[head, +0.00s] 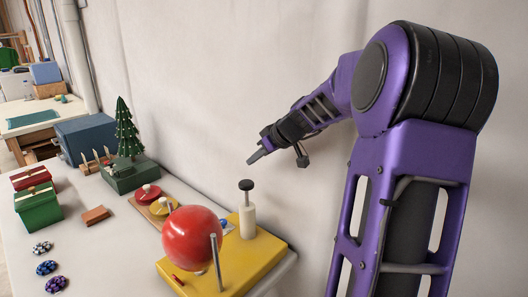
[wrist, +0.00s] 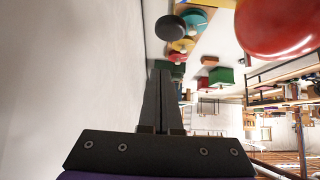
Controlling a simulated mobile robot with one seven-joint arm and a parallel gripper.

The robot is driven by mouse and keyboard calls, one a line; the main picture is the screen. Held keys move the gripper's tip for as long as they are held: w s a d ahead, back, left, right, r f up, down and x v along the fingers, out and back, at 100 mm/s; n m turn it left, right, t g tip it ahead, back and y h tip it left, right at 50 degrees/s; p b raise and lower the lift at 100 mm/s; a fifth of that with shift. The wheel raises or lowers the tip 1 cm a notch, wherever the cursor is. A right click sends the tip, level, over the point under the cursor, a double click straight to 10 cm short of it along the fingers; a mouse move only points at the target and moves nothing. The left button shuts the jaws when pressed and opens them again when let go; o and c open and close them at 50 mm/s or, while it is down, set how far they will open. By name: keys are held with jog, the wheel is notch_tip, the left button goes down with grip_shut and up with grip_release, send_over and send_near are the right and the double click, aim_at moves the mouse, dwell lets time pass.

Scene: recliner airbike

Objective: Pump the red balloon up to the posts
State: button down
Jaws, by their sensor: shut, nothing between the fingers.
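The red balloon (head: 190,240) is round and sits over the yellow board (head: 238,270). A grey post (head: 216,265) stands at its right side; I cannot tell whether they touch. A pale post top (head: 171,204) shows behind the balloon, its lower part hidden. The pump (head: 248,220) is a white cylinder on the board, its black knob (head: 246,185) raised on a thin rod. My gripper (head: 251,161) is shut and empty, just above the knob in the head view, with a gap between. In the wrist view, the knob (wrist: 171,28) lies beyond the fingertips (wrist: 160,72); the balloon (wrist: 283,25) is upper right.
Red and yellow round pieces (head: 148,193) lie behind the balloon. A small tree (head: 126,130) on a green box, a green box (head: 38,208) and a brown block (head: 95,215) stand farther left. The wall (head: 230,70) is close behind my arm.

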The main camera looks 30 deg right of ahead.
aim_at(251, 182)
jog(key=f, duration=0.1)
jog(key=w+f, duration=0.1)
jog(key=f, duration=0.2)
jog(key=shift+w+a, duration=0.25)
jog(key=shift+f, duration=0.8)
